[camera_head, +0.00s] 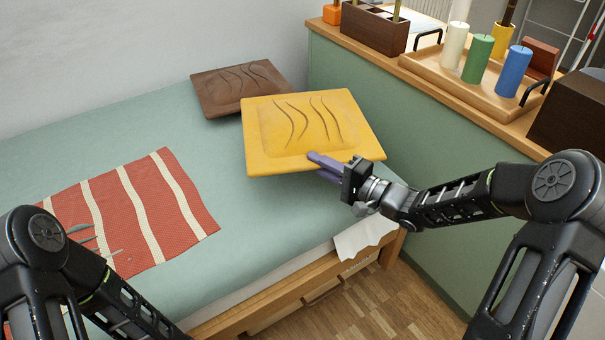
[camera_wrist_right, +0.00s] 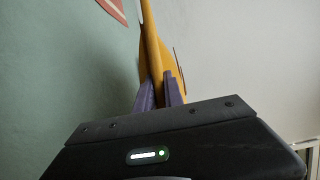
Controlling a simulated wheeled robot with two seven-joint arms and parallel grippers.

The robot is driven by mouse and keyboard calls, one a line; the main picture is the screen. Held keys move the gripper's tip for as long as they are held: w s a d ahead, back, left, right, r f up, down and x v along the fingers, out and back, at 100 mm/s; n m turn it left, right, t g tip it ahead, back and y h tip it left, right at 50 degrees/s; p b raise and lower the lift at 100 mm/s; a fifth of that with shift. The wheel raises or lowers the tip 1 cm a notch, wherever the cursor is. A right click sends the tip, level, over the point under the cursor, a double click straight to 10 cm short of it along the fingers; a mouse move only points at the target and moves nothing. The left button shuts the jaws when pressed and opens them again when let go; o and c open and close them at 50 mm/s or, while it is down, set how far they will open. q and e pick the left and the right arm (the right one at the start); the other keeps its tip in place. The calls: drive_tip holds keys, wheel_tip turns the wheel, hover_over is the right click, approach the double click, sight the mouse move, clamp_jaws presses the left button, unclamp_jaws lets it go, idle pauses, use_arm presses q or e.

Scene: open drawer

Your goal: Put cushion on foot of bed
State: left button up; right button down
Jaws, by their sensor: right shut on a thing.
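A yellow square cushion (camera_head: 310,130) with wavy creases is in the head view, above the right part of the bed (camera_head: 150,120). My right gripper (camera_head: 325,165) is shut on its near edge, with purple fingers on either side. In the right wrist view the cushion (camera_wrist_right: 152,50) shows edge-on between the two fingers (camera_wrist_right: 158,92). A brown cushion (camera_head: 225,88) lies on the bed behind the yellow one, which partly overlaps it in the picture.
A red and cream striped blanket (camera_head: 135,215) lies on the bed's left part. A green partition (camera_head: 400,120) stands along the right, its wooden top bearing a tray (camera_head: 480,92) with candles (camera_head: 478,58) and a brown box (camera_head: 370,28). Wooden floor (camera_head: 360,305) shows in front.

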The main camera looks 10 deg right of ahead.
wheel_tip(320, 180, down, 5)
drive_tip(key=shift+r+b, duration=0.1)
drive_tip(key=shift+b, duration=0.7)
drive_tip(key=shift+f+b, duration=0.85)
drive_tip(key=shift+f, duration=1)
drive_tip(key=shift+f, duration=0.2)
drive_tip(key=c, duration=1.5)
unclamp_jaws()
drive_tip(key=shift+o, duration=0.2)
drive_tip(key=shift+r, duration=0.15)
